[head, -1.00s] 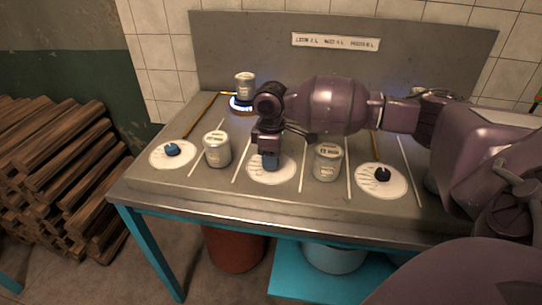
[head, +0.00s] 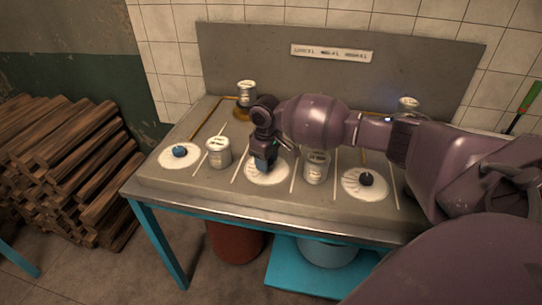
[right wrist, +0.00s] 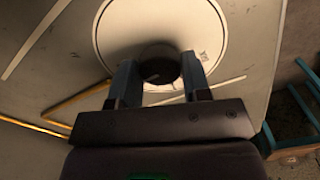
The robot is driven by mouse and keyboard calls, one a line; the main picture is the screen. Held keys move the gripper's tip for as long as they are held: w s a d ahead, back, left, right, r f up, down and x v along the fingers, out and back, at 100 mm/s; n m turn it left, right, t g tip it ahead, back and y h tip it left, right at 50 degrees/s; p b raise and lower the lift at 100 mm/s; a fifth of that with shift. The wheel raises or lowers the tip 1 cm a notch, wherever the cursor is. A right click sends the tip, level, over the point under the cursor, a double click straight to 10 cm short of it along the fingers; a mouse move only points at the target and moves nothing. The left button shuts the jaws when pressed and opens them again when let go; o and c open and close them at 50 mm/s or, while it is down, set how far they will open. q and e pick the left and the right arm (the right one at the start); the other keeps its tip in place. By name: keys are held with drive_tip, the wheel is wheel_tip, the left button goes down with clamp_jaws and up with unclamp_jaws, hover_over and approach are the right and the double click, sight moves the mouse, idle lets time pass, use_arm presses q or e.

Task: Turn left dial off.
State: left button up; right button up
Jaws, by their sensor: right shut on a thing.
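The left dial (head: 180,152) is a blue knob on a round white plate at the left of the grey worktop. No gripper is at it. My right gripper (head: 264,164) points down at the middle dial plate (head: 281,178). In the right wrist view its two blue fingers stand on either side of a dark round knob (right wrist: 158,64), shut on it, above the white plate (right wrist: 215,30). A third dial (head: 366,179) with a black knob is at the right. My left gripper is not in view.
Another can (head: 247,92) stands on the back left burner, and one (head: 408,104) at the back right. A grey backsplash (head: 240,55) closes the rear.

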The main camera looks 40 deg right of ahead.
drive_tip(key=shift+r+m, duration=0.1)
drive_tip(key=shift+m, duration=0.2)
drive_tip(key=o, duration=0.9)
